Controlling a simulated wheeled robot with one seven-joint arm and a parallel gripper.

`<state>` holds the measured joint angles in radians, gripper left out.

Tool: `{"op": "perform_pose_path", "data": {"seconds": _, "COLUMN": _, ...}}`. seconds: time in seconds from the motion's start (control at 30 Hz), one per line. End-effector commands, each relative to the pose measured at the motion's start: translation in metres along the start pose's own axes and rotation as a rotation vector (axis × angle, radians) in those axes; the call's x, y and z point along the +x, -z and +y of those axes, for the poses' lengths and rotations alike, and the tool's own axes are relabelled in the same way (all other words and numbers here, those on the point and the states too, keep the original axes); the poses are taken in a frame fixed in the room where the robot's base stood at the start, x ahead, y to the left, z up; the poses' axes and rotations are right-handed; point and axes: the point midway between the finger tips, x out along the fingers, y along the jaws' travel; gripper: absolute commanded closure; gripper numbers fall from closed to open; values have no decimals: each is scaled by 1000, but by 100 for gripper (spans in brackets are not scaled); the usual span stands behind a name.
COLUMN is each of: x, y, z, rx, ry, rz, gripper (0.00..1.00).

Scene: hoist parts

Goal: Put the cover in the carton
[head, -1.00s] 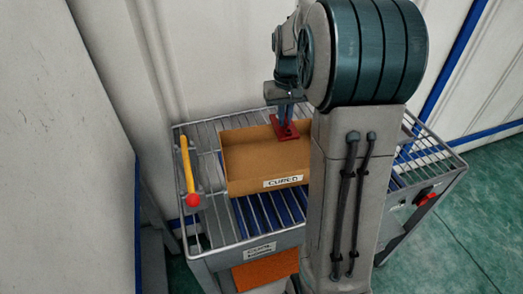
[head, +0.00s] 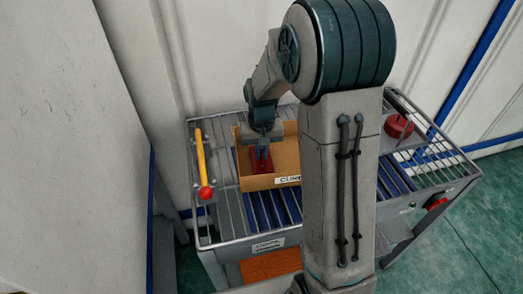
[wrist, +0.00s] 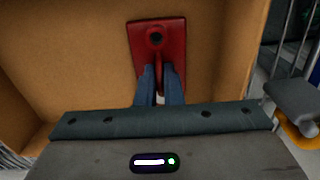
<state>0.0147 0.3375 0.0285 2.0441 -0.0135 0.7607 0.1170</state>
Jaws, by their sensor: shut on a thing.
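The cover (head: 262,167) is a red rectangular plate with a raised round hub with a dark hole. It also shows in the wrist view (wrist: 176,38). My gripper (head: 262,155) points down with its two blue-grey fingers shut on the cover. In the wrist view my gripper (wrist: 160,76) has the fingers on the near part of the cover. The carton (head: 257,184) is an open brown box with a white label on its front. The cover is within the carton's walls; I cannot tell if it touches the floor. My arm hides the carton's right part.
The carton stands on a wire-rack cart (head: 264,242). A yellow bar with a red knob (head: 206,193) lies at its left side, and a red round part (head: 398,126) sits at the right. A wall stands close behind.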

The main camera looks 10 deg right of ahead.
Motion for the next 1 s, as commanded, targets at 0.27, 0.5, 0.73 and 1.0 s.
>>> {"op": "perform_pose_path", "data": {"seconds": 0.27, "x": 1, "y": 0, "z": 0, "rx": 0, "ry": 0, "rz": 2, "gripper": 100}}
{"op": "perform_pose_path", "data": {"seconds": 0.5, "x": 3, "y": 0, "z": 0, "rx": 0, "ry": 0, "rz": 1, "gripper": 71}}
{"op": "perform_pose_path", "data": {"seconds": 0.73, "x": 2, "y": 0, "z": 0, "rx": 0, "ry": 0, "rz": 1, "gripper": 71}}
{"op": "perform_pose_path", "data": {"seconds": 1.0, "x": -34, "y": 1, "z": 0, "rx": 0, "ry": 0, "rz": 7, "gripper": 71}}
